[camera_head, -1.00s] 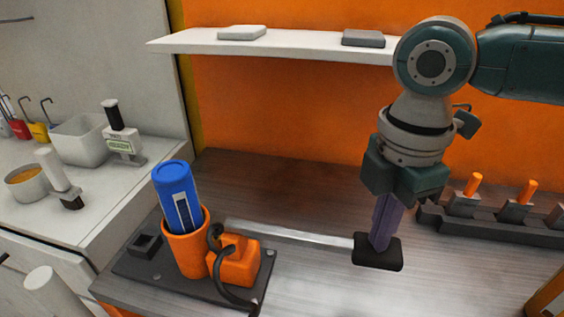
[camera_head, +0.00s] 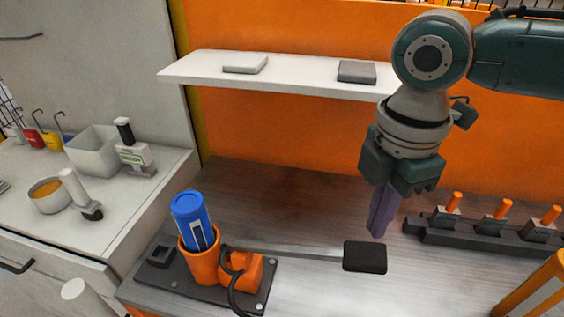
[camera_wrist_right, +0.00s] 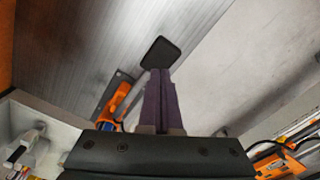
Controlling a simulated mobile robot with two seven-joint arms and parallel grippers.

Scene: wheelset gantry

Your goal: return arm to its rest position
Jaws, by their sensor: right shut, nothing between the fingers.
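My right arm comes in from the upper right in the head view, and its gripper (camera_head: 378,228) points down. The purple fingers are shut and empty, just above and behind a black pad (camera_head: 365,257) at the end of a flat metal bar. In the right wrist view the shut fingers (camera_wrist_right: 160,75) show in the middle, with the black pad (camera_wrist_right: 160,53) beyond their tips. The fingers look apart from the pad. My left gripper is out of view.
A dark base plate (camera_head: 190,287) carries an orange holder (camera_head: 203,264) with a blue cylinder (camera_head: 194,221) in it. A rack (camera_head: 480,239) with orange-handled tools stands at right. A white shelf (camera_head: 290,76) spans the orange wall. A white counter (camera_head: 120,200) with containers is at left.

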